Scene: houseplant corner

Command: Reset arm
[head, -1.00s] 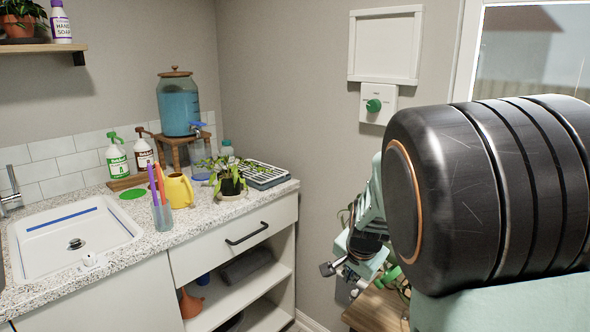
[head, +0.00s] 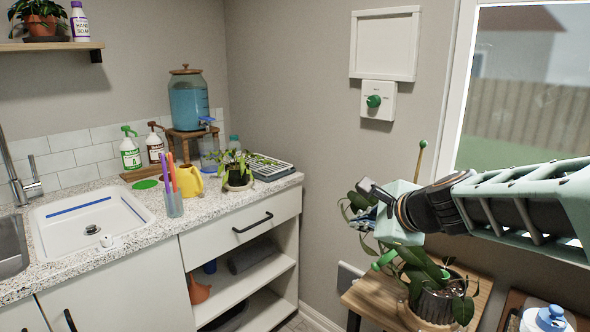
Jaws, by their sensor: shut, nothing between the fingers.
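My gripper (head: 366,205) is at the end of my arm, which reaches in from the right edge in the head view. It is in front of the grey wall, above and a little left of a potted plant (head: 438,290) on a wooden table. Its fingers point left and are shut with nothing between them. Part of the fingers is hard to make out against the leaves behind and below.
The wooden table (head: 375,303) stands below the arm, with a blue-topped white container (head: 548,318) at lower right. A counter (head: 215,213) with a sink, a yellow can (head: 188,182), a cup of markers and a water dispenser (head: 188,100) is at left. Air between counter and arm is clear.

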